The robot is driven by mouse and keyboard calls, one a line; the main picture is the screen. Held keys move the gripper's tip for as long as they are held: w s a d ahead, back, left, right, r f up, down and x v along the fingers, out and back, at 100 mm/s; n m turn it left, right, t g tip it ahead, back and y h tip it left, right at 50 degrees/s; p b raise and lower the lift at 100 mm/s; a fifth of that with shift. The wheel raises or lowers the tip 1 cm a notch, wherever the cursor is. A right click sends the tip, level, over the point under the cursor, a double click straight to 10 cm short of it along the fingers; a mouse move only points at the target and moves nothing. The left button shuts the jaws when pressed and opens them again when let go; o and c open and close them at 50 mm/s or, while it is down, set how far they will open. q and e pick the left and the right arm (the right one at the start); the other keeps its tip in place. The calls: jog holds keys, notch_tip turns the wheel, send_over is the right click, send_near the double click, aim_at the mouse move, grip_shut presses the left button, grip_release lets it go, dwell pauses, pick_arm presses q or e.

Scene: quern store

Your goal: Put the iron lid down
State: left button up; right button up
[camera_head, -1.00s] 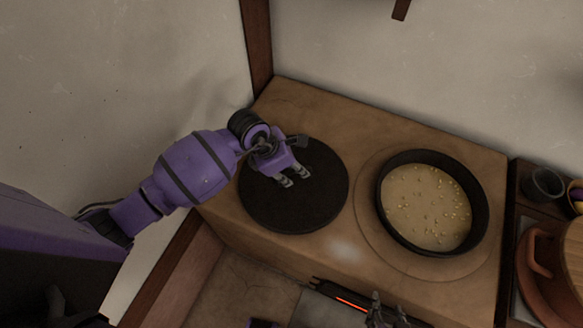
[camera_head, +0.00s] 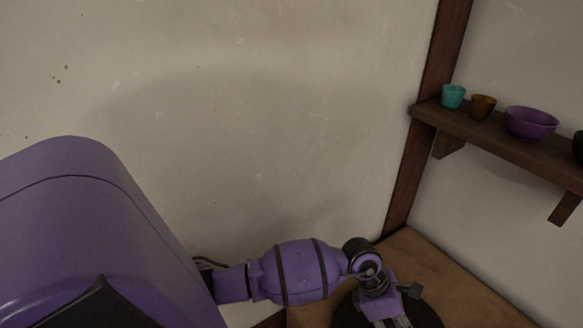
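A flat black round disc, which looks like the iron lid (camera_head: 428,316), shows only in part at the bottom edge of the head view. It is over the brown stove top, and I cannot tell whether it rests there. My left gripper (camera_head: 391,322) is over the disc, pointing down. Its fingertips are cut off by the bottom edge, so its grip on the disc is unclear. My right gripper is out of view.
The brown stove top (camera_head: 462,292) has bare room right of the disc. A dark wooden shelf (camera_head: 500,145) on the right wall holds a teal cup (camera_head: 453,96), a brown cup (camera_head: 482,107) and a purple bowl (camera_head: 531,122). A wooden post (camera_head: 425,130) stands in the corner.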

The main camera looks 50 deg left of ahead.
pick_arm(q)
jog(key=s+d+r+n+t+h, duration=0.4)
jog(key=s+d+r+n+h, duration=0.3)
jog(key=d+n, duration=0.3)
jog(key=s+a+f+n+t+y, duration=0.25)
jog(key=a+n+t+y, duration=0.2)
jog(key=a+n, duration=0.55)
jog(key=s+a+f+n+t+y, duration=0.2)
jog(key=a+f+n+t+y, duration=0.25)
jog(key=n, duration=1.05)
jog(key=s+a+f+n+g+y, duration=0.2)
jog(key=s+f+n, duration=0.3)
jog(key=s, duration=0.3)
jog(key=s+a+f+n+g+y, duration=0.1)
jog(key=s+a+f+n+g, duration=0.3)
jog(key=s, duration=0.4)
jog(key=shift+s+f+n+g+y, duration=0.4)
jog(key=shift+f+n, duration=0.45)
jog(key=shift+n, duration=0.15)
jog(key=shift+w+d, duration=0.1)
jog(key=shift+d, duration=0.05)
